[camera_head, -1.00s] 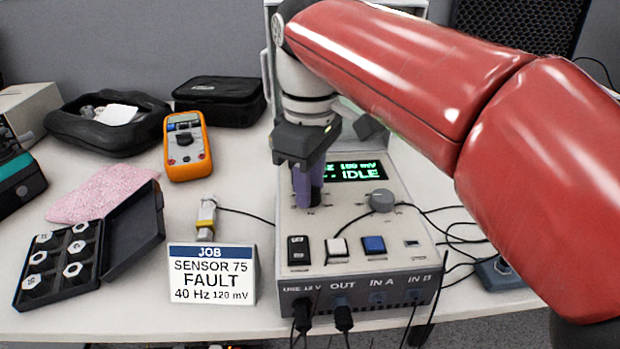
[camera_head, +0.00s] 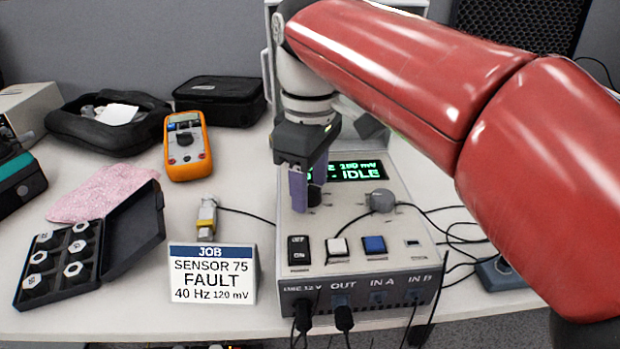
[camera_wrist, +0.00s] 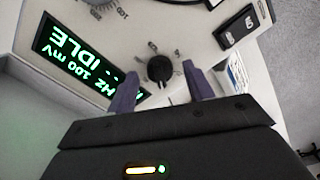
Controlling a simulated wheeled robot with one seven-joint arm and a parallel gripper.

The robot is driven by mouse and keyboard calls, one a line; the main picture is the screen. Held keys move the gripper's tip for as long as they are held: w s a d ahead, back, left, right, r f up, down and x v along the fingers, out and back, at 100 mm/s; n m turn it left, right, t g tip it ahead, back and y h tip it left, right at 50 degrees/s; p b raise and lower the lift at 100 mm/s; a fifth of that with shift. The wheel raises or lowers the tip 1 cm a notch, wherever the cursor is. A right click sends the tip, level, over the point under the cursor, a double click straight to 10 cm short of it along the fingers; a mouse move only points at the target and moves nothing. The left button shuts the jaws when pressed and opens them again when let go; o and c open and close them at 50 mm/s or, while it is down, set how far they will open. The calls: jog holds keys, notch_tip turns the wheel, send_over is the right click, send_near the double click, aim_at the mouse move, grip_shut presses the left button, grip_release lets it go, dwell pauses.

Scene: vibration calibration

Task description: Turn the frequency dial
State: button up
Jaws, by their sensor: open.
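The control box (camera_head: 350,225) stands on the table. A small black dial (camera_wrist: 160,68), with a printed scale around it, is on its top panel; in the head view the dial (camera_head: 314,194) is partly hidden by a finger. My gripper (camera_head: 308,198) is open over the dial, pointing down. In the wrist view the purple fingers of my gripper (camera_wrist: 161,76) are apart, one on each side of the dial, with visible gaps. The lit display (camera_head: 352,172) reads 100 mV and IDLE; its left part is hidden.
A grey knob (camera_head: 382,200) sits right of the black dial. A black switch (camera_head: 299,250), a white button (camera_head: 337,247) and a blue button (camera_head: 374,245) line the front. A job card (camera_head: 212,275) reads SENSOR 75 FAULT, 40 Hz 120 mV. Cables run right.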

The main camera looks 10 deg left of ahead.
aim_at(310, 186)
notch_tip(310, 186, up, 8)
jog(key=shift+f, duration=0.15)
dwell(0.5)
